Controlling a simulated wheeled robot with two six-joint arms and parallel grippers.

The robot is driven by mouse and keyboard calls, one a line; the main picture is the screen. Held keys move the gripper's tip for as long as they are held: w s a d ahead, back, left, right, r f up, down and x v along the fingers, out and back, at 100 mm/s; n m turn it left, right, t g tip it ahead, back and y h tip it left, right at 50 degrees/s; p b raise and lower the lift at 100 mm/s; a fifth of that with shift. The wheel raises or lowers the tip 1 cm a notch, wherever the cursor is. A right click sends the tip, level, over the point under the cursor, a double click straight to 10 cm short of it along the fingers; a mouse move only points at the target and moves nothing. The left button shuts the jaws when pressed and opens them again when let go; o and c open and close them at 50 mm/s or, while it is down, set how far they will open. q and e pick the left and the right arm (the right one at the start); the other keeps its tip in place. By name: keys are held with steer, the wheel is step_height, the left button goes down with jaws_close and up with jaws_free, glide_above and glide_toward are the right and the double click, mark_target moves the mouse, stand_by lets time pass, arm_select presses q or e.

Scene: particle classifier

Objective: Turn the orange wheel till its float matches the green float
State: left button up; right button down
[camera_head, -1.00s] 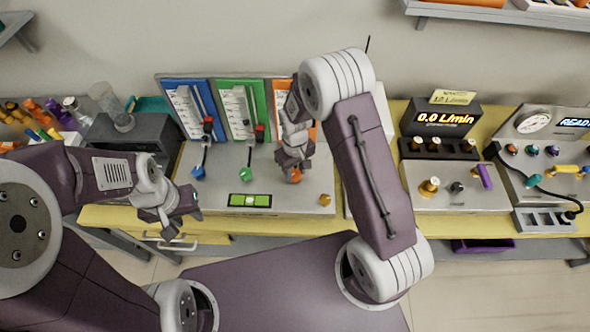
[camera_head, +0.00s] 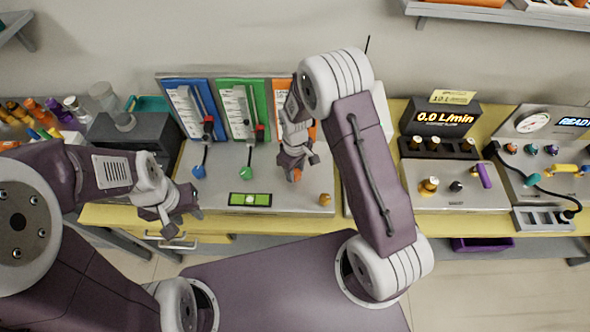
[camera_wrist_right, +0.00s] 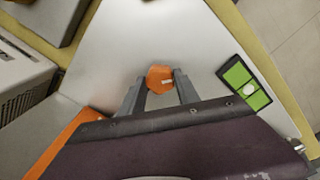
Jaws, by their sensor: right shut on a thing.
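The orange wheel (camera_head: 297,175) is on the grey panel's deck, and it also shows in the right wrist view (camera_wrist_right: 160,79). My right gripper (camera_head: 296,166) is shut on the wheel, with a finger on either side of it. The orange board (camera_head: 281,91) behind is mostly hidden by my right arm, and its float is hidden. The green board (camera_head: 237,95) carries a scale and a tube; the green float cannot be made out for certain. My left gripper (camera_head: 178,218) hangs empty at the panel's left front; its opening is unclear.
A blue wheel (camera_head: 198,172) and a green wheel (camera_head: 247,173) stand left of the orange one. A green level indicator (camera_head: 250,199) and a small orange-brown knob (camera_head: 325,199) are near the panel's front. A flow meter (camera_head: 445,118) stands to the right.

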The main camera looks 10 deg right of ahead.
mark_target(295, 172)
steer(key=shift+w+r, duration=0.15)
steer(key=shift+w, duration=0.1)
steer(key=c, duration=1.2)
jaws_free()
steer(key=o, duration=0.3)
steer(key=shift+s, duration=0.15)
step_height(295, 172, up, 9)
steer(key=shift+b, duration=0.35)
